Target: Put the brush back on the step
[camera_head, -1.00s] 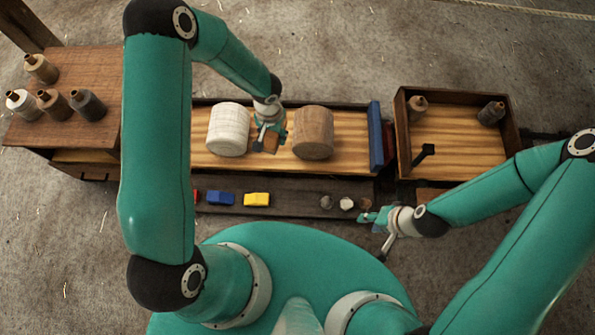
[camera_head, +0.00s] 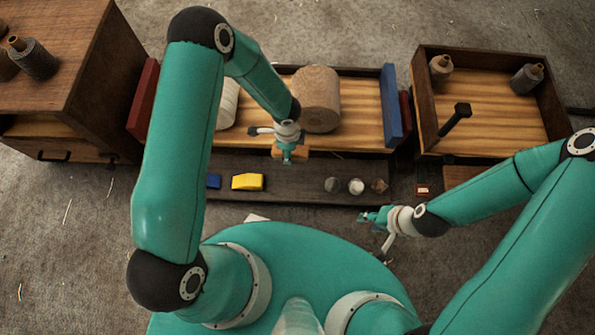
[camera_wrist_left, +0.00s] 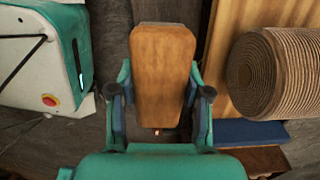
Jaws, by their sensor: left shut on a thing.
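The brush, whose wooden block (camera_wrist_left: 163,75) fills the middle of the left wrist view, is held between the fingers of my left gripper (camera_wrist_left: 160,112). In the head view, my left gripper (camera_head: 288,155) is shut on the brush, partly hiding it, above the front edge of the wooden bench. The dark low step (camera_head: 300,182) runs along the bench's front, below and nearer to me. Whether the brush touches anything is unclear. My right gripper (camera_head: 368,217) is off the step's near edge, away from the brush; its fingers are too small to read.
The step is clear between yellow block and round pieces. A brown roll (camera_head: 317,98) and a pale roll (camera_head: 228,104) lie on the bench.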

